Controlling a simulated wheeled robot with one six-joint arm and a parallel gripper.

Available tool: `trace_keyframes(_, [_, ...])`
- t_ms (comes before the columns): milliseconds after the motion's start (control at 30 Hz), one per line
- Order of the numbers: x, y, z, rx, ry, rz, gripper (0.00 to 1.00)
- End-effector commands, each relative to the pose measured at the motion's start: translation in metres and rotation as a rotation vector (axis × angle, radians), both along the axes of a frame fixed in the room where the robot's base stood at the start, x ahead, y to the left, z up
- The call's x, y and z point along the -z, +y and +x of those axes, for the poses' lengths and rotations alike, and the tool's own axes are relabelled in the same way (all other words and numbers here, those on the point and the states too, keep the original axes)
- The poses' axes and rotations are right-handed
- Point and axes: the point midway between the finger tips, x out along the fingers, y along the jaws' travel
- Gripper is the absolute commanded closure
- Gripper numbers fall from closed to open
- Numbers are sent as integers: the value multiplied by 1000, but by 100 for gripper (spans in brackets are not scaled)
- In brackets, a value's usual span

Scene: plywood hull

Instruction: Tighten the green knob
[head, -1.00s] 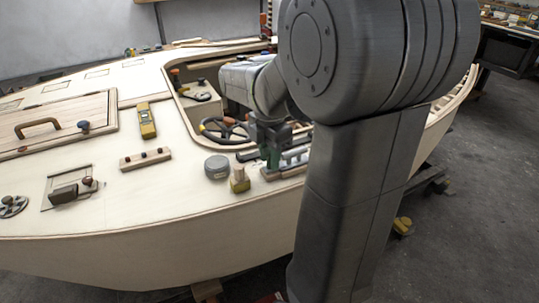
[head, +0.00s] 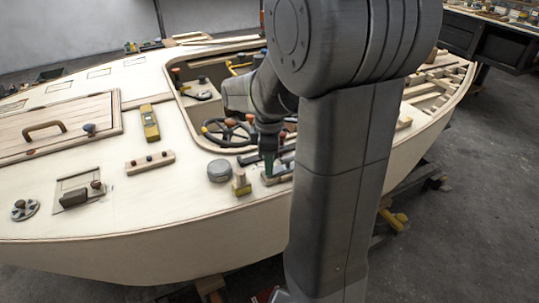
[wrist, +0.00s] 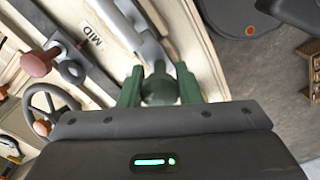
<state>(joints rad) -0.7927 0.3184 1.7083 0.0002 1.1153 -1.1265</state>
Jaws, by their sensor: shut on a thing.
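The green knob (wrist: 159,90) is round and dark green, and sits at the end of a pale metal fitting (wrist: 150,48) in the wrist view. My gripper (wrist: 158,84) has its two green fingers on either side of the knob and is shut on it. In the head view my gripper (head: 268,162) points down at the fitting on the deck edge, right of the round grey cap (head: 219,171). The knob itself is hard to make out there, behind the fingers.
A lever with a red ball (wrist: 37,63) stands by the MID label. A steering wheel (head: 225,133) sits in the cockpit opening close to my arm.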

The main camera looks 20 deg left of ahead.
Motion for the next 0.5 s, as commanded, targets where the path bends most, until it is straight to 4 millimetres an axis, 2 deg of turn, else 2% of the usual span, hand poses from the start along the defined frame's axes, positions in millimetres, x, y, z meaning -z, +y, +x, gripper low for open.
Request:
trace_keyframes(200, [-2, 0, 0, 147, -1, 0, 92])
trace_keyframes(500, [-1, 0, 0, 260, -1, 0, 92])
